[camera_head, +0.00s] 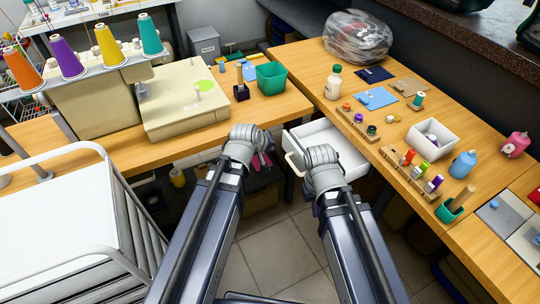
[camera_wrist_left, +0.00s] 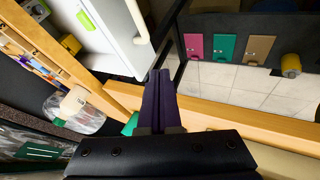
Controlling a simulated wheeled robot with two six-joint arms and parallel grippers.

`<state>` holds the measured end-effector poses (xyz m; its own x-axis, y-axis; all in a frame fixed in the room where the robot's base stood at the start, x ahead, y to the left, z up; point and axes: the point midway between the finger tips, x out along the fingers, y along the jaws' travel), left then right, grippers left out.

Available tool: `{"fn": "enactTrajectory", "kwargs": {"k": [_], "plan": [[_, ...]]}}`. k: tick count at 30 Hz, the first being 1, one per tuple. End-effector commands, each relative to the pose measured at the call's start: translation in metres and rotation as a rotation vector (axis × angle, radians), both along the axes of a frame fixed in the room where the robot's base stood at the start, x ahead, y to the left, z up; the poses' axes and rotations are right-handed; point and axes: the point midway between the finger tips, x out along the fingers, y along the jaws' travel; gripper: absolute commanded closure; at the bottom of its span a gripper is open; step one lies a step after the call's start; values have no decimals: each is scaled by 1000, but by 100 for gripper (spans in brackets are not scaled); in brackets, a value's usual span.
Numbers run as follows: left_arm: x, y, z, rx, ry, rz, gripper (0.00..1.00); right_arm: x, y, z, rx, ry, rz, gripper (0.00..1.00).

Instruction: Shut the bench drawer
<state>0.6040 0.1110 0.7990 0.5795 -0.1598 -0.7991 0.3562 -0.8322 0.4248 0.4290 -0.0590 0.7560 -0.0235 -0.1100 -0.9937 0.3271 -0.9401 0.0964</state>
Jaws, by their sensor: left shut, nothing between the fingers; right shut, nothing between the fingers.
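The white bench drawer (camera_head: 345,143) is pulled out from under the right-hand wooden bench in the head view. Its pale bar handle (camera_head: 295,163) faces left. In the left wrist view the drawer (camera_wrist_left: 105,40) is at upper left, with its handle (camera_wrist_left: 137,22) on the front panel and a green item inside. My left gripper (camera_head: 264,160) is shut and empty, left of the drawer front and apart from the handle. Its dark purple fingers (camera_wrist_left: 158,95) are together in the wrist view. My right gripper (camera_head: 317,207) is shut, at the drawer's near side; its wrist covers part of the drawer.
The right bench top (camera_head: 393,185) carries spools, a white bin (camera_head: 432,138) and bottles. The left bench holds a sewing machine (camera_head: 185,100) and a green bin (camera_head: 271,78). A white cart (camera_head: 60,220) stands at left. Tiled floor (camera_head: 270,240) lies open below.

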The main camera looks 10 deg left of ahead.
Motion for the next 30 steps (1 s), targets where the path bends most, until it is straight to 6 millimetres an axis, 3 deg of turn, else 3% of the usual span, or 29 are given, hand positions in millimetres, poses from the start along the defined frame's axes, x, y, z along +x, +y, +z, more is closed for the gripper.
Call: {"fn": "enactTrajectory", "kwargs": {"k": [8,25,30], "plan": [[7,-1,-10,-2,-2,2,100,0,0,-10,0,0,0,100],[62,-17,-88,-1,-2,1,100,0,0,-88,0,0,0,100],[76,-37,-79,-1,-2,0,100,0,0,-80,0,0,0,100]]}}
